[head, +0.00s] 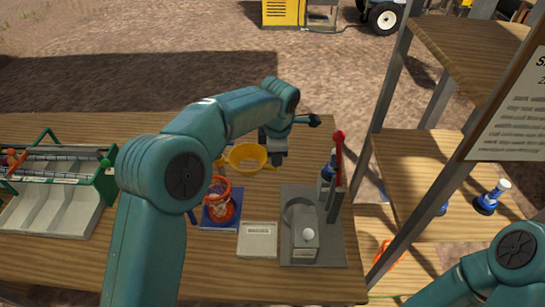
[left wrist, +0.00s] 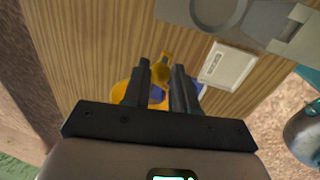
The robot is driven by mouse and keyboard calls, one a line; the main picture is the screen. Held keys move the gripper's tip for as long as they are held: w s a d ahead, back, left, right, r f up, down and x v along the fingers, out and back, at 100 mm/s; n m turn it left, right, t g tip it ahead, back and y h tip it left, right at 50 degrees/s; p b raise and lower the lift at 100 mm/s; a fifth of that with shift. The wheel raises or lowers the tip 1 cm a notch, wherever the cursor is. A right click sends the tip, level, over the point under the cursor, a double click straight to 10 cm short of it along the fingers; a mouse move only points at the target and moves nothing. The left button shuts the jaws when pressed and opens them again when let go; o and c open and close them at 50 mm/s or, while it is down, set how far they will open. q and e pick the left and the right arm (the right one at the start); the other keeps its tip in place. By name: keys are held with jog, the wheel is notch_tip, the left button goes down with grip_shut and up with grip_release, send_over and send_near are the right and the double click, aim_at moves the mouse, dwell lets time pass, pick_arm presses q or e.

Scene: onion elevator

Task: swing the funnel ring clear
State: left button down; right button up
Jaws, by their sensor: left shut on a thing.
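The yellow funnel ring (head: 247,157) is near the middle of the bench in the head view, behind an orange-red net holder (head: 220,204) on a blue base. Small tabs stick out from its sides. My left gripper (head: 275,160) is at the ring's right side. In the left wrist view my left gripper (left wrist: 161,68) is shut on a yellow tab of the funnel ring (left wrist: 121,93). The rest of the ring is partly hidden behind the fingers and gripper body. My right gripper is not in view; only part of that arm shows at lower right.
A grey machine (head: 305,235) with a red-knobbed lever (head: 338,150) stands right of the ring. A pale scale-like plate (head: 258,240) lies in front. A sorting tray (head: 50,210) is at left. Wooden shelves (head: 430,175) on metal posts stand at right.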

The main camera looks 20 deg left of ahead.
pick_arm(q)
jog(key=shift+w+a+r+n+p, duration=0.15)
jog(key=shift+w+n+p, duration=0.15)
jog(key=shift+w+n, duration=0.35)
jog(key=shift+w, duration=0.1)
jog(key=c, duration=0.9)
grip_release()
jog(key=s+r, duration=0.1)
jog(key=r, duration=0.4)
jog(key=s+r, duration=0.1)
jog(key=r, duration=0.4)
jog(key=s+d+r, duration=0.1)
jog(key=r, duration=0.5)
jog(key=shift+p, duration=0.4)
jog(key=shift+f, duration=0.1)
